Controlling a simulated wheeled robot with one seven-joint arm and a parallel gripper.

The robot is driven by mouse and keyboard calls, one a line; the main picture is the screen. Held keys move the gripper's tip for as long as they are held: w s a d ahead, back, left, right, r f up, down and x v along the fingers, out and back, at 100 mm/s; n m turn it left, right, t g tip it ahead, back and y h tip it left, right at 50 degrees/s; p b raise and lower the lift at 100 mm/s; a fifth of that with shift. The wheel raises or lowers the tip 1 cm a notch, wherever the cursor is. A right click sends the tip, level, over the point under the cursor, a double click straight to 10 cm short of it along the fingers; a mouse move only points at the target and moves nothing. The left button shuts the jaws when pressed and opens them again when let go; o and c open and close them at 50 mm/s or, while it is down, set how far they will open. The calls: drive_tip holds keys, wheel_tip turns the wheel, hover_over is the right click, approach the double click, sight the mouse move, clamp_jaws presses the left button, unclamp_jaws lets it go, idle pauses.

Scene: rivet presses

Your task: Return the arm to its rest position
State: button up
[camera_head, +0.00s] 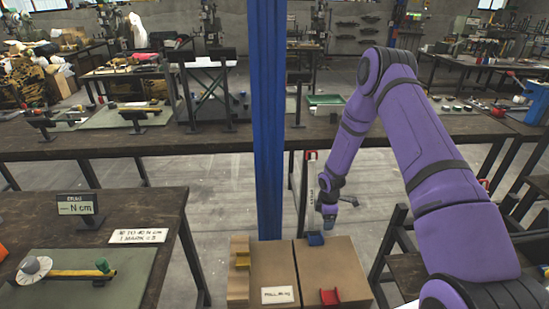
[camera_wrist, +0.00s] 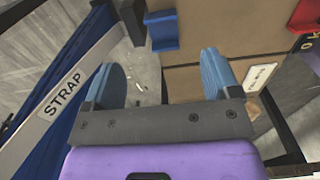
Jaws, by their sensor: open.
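My purple arm (camera_head: 410,125) reaches in from the right and bends down in the head view. My gripper (camera_head: 329,222) hangs just above the far side of the brown box, near a blue bracket (camera_head: 315,239). In the wrist view my gripper (camera_wrist: 163,76) has its two blue fingers spread wide, with nothing between them. The blue bracket (camera_wrist: 162,31) lies beyond the fingertips, apart from them. Contact with the box cannot be made out.
A strip marked STRAP (camera_wrist: 62,95) stands close to the left finger. A blue post (camera_head: 268,120) rises behind the box. A workbench (camera_head: 90,147) crosses behind.

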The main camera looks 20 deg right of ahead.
drive_tip(key=s+a+r+m+t+h, duration=0.1)
drive_tip(key=s+a+r+m, duration=0.2)
drive_tip(key=r, duration=1.6)
drive_tip(key=s+r+m+t, duration=0.1)
drive_tip(key=s+r+m, duration=0.25)
drive_tip(key=r, duration=1.65)
drive_tip(key=s+a+r+m+t, duration=0.25)
drive_tip(key=s+r+m, duration=0.25)
drive_tip(key=s+r, duration=0.8)
drive_tip(key=s+a+r+m, duration=0.1)
drive_tip(key=s+m, duration=0.1)
drive_tip(key=s, duration=0.6)
drive_tip(key=s+a+r+m+y, duration=0.1)
drive_tip(key=s+a+r+m, duration=0.1)
drive_tip(key=s, duration=0.5)
drive_tip(key=shift+s+a+r+t, duration=0.25)
drive_tip(key=shift+s+t, duration=0.1)
